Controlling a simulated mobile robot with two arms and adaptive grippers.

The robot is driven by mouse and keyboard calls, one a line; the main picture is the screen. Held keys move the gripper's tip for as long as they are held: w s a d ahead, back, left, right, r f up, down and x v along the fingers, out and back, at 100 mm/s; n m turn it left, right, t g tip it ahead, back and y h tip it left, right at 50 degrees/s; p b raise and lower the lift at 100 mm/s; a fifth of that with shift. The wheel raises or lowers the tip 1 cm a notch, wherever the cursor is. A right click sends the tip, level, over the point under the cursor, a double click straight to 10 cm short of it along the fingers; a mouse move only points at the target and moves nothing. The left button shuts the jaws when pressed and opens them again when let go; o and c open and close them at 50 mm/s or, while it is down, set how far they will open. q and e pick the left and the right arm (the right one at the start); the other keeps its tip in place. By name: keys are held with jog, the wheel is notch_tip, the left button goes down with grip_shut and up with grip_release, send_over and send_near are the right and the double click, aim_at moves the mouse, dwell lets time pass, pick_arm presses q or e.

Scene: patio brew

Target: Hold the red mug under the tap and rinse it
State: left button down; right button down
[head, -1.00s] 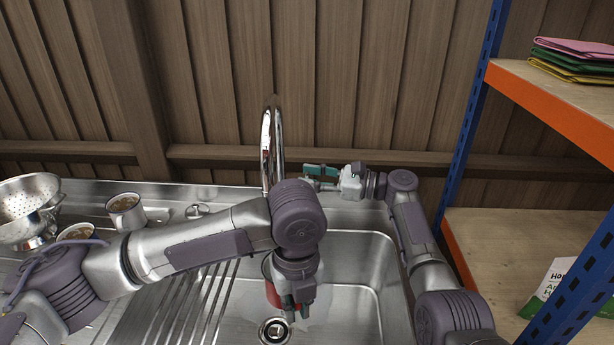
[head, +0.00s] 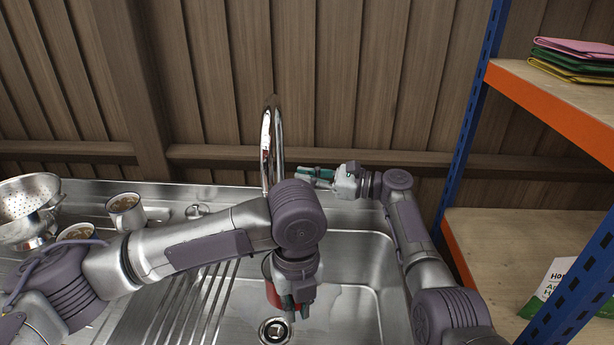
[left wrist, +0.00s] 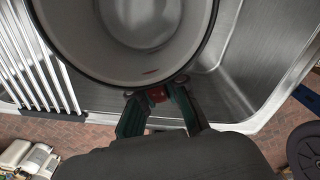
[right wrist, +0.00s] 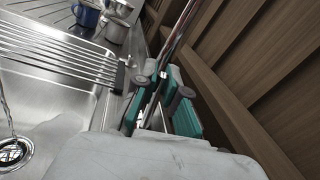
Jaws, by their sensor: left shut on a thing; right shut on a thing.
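The red mug (head: 272,295) is in the sink basin, mostly hidden behind my left gripper (head: 293,308) in the head view. The left wrist view shows its pale inside and dark rim (left wrist: 209,40), with a small reddish mark inside. My left gripper is shut on its red handle (left wrist: 157,95). The tall chrome tap (head: 266,150) rises behind the basin. My right gripper (head: 312,177) is shut just right of the tap, apparently on its lever (right wrist: 157,88). A thin water stream (right wrist: 6,108) falls toward the drain in the right wrist view.
A ribbed drainer (head: 190,300) lies left of the basin. A colander (head: 25,205) and mugs, one of them white (head: 125,212), stand at the back left. A blue-and-orange shelf rack (head: 470,130) stands close on the right. A wooden wall is behind the tap.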

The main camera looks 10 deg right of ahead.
jog(key=shift+w+d+r+m, duration=0.1)
jog(key=shift+w+d+m, duration=0.05)
jog(key=shift+w+m, duration=0.45)
jog(key=shift+w+d+r+m, duration=0.1)
jog(key=shift+w+m, duration=0.4)
jog(key=shift+m, duration=0.2)
jog(key=shift+h, duration=0.3)
jog(key=c, duration=1.2)
grip_release()
jog(key=shift+f, duration=0.1)
jog(key=v, duration=1.2)
jog(key=shift+w, duration=0.15)
